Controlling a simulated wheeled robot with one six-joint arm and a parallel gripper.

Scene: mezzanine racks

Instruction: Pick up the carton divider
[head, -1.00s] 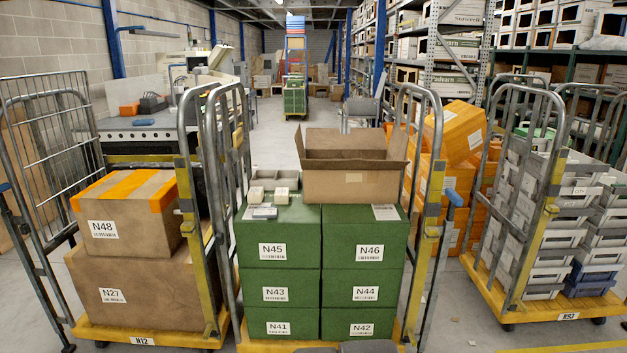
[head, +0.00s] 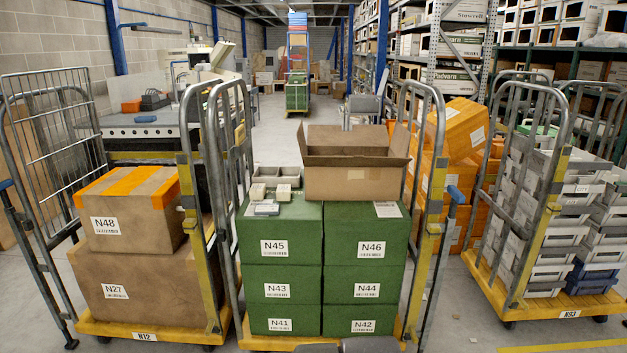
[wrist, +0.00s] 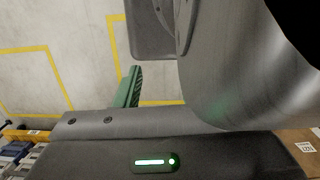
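A grey compartmented insert (head: 279,177), which looks like the carton divider, sits on the green boxes to the left of an open brown carton (head: 350,181). In the wrist view, the dark body with a green light (wrist: 155,161) seems to be part of my gripper. The divider is not recognisable in the wrist view.
The green boxes (head: 280,228) stand on a yellow-based roll cage with upright metal side frames (head: 232,160). A roll cage with brown boxes (head: 140,285) stands on the left, one with stacked grey crates (head: 545,250) on the right.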

